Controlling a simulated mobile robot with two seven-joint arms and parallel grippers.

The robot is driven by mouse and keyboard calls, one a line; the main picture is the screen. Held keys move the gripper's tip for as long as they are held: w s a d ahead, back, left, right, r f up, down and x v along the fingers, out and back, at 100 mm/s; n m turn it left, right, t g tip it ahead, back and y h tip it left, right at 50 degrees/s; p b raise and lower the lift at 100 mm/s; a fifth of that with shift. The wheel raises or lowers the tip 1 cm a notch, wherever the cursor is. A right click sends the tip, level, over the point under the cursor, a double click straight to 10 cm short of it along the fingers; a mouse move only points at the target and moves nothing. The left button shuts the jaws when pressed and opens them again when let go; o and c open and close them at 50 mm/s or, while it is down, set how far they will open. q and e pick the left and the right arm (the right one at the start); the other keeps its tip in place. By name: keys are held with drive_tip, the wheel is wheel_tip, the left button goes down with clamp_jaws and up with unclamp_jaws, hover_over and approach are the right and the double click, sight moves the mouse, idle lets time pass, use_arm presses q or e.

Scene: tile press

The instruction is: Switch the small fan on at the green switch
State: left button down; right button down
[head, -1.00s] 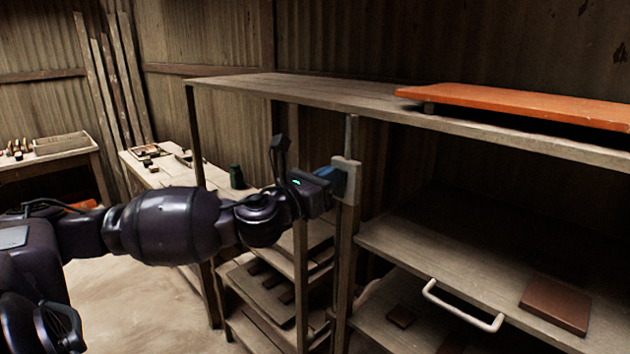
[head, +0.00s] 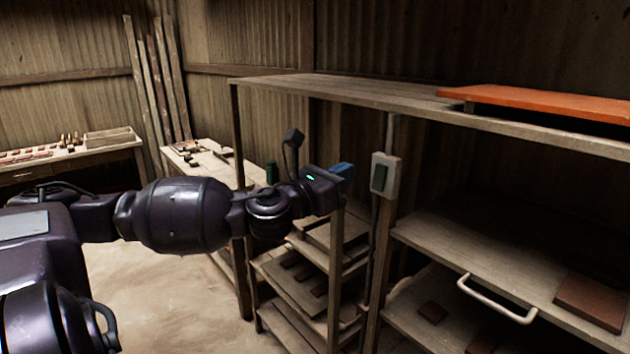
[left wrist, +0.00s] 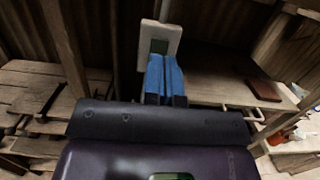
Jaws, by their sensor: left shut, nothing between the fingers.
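A pale switch box (head: 390,160) with a dark greenish rocker (head: 379,178) is fixed to the upright post of the shelf. The left wrist view also shows the box (left wrist: 147,38) and its dark green rocker (left wrist: 159,46). My left gripper (head: 346,171) has blue fingers, shut and empty, and sits just left of the box with a visible gap in the head view. In the left wrist view the shut fingers (left wrist: 165,68) point at the box, just below the rocker. I see no small fan in either view. My right gripper is not in view.
A wooden shelf unit (head: 330,90) carries an orange board (head: 540,102) on top. Below are a shelf with a white handle (head: 497,300) and a brown tile (head: 592,300). A rack (head: 290,290) with boards stands behind my left arm. A workbench (head: 70,158) is at the far left.

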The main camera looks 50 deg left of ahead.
use_arm(q)
drive_tip(key=s+r, duration=0.1)
drive_tip(key=s, duration=0.5)
drive_tip(key=shift+s+a, duration=0.2)
drive_tip(key=shift+s, duration=0.2)
drive_tip(key=shift+r, duration=0.1)
idle(0.6)
drive_tip(key=s+a+f+n+g+y, duration=0.1)
drive_tip(key=s+a+f+n+g, duration=0.15)
drive_tip(key=f+n, duration=1)
drive_tip(key=s+a+f+n+g+y, duration=0.1)
drive_tip(key=a+f+n+g+y, duration=0.2)
drive_tip(key=f+n, duration=0.9)
drive_tip(key=s+d+f+n+g+h, duration=0.1)
drive_tip(key=s+d+f+n, duration=0.25)
drive_tip(key=f, duration=0.45)
drive_tip(key=s+d+f+n+g+h, duration=0.1)
drive_tip(key=s+d+f+n, duration=0.2)
drive_tip(key=f, duration=0.5)
drive_tip(key=s+d+f+n, duration=0.2)
drive_tip(key=d+f+n, duration=0.3)
drive_tip(key=d, duration=0.6)
drive_tip(key=shift+s+d+f, duration=0.3)
drive_tip(key=shift+d+f, duration=0.1)
drive_tip(key=shift+f, duration=0.15)
